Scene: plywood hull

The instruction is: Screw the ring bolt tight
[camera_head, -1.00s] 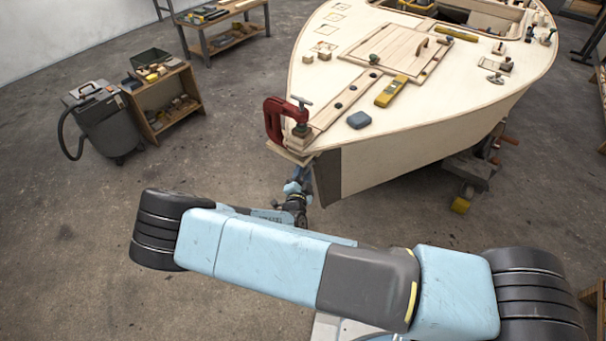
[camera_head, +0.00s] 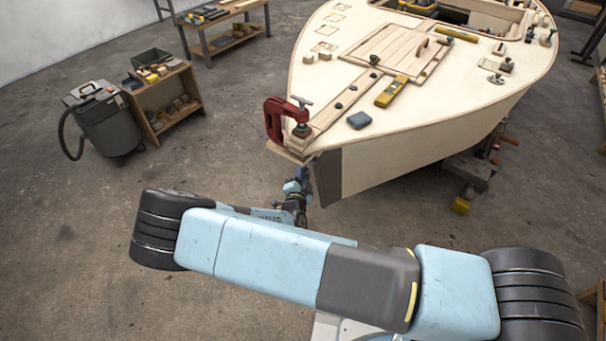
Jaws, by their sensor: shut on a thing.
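The plywood hull (camera_head: 405,155) stands with its bow toward me, and its dark stem (camera_head: 328,178) faces my arm. My gripper (camera_head: 304,174) is small and far off at the end of my arm, low at the left side of the stem, just under the bow tip. It is shut on the ring bolt at the stem. The bolt itself is hidden behind my gripper and wrist, so how deep it sits and whether its ring touches the stem cannot be seen.
A red clamp (camera_head: 274,120) grips the bow tip just above my gripper. A yellow level (camera_head: 391,92) and a grey-blue block (camera_head: 359,120) lie on the deck. A grey vacuum (camera_head: 104,122) and a low shelf (camera_head: 168,105) stand left. The floor between is clear.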

